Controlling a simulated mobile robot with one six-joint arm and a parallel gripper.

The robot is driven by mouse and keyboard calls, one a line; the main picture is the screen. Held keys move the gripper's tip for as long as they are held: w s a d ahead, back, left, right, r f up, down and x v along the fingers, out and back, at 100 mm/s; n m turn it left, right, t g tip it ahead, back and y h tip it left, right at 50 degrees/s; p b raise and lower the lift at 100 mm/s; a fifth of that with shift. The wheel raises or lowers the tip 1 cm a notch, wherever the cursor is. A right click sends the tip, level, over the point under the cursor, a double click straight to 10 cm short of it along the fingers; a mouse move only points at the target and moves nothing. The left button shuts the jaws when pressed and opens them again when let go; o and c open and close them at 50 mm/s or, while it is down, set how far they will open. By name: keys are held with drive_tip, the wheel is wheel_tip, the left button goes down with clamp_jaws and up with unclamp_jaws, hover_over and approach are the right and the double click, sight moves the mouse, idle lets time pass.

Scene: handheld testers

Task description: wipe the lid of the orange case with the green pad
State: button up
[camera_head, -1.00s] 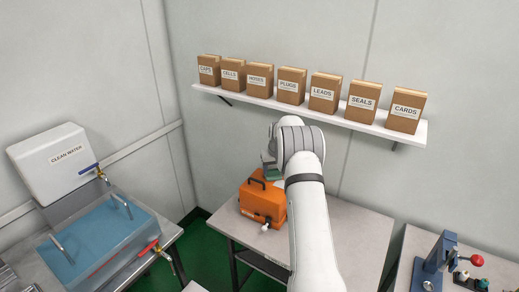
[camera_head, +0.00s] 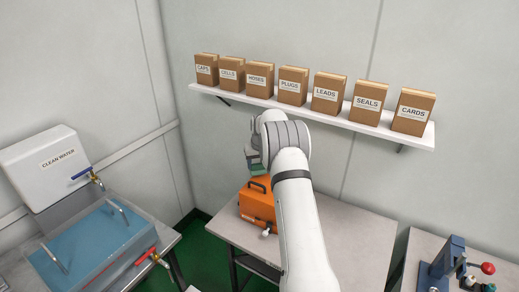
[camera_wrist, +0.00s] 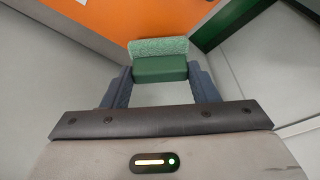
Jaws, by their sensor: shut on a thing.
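The orange case (camera_head: 258,203) stands on the table with a black handle on its top. Part of its orange surface (camera_wrist: 115,17) fills the top of the wrist view. My gripper (camera_wrist: 160,80) is shut on the green pad (camera_wrist: 160,68), which has a green block between the fingers and a lighter, rough face at its far side. In the head view the pad (camera_head: 256,168) shows only as a small green patch by the back of the case top. My arm hides part of the gripper there. I cannot tell whether the pad touches the lid.
The table (camera_head: 350,240) is clear to the right of the case. A shelf (camera_head: 320,113) with several labelled boxes runs along the wall behind my arm. A blue basin (camera_head: 95,245) stands at left, and a blue press (camera_head: 440,262) at right.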

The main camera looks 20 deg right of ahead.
drive_tip(key=shift+d+p+v, duration=0.15)
drive_tip(key=shift+v, duration=0.45)
drive_tip(key=shift+d+p+v, duration=0.15)
drive_tip(key=shift+v, duration=0.5)
drive_tip(key=shift+w+r+p, duration=0.2)
drive_tip(key=shift+r+p, duration=0.15)
drive_tip(key=shift+r, duration=0.25)
drive_tip(key=shift+r+p, duration=0.55)
drive_tip(key=shift+r, duration=0.8)
drive_tip(key=shift+s, duration=0.1)
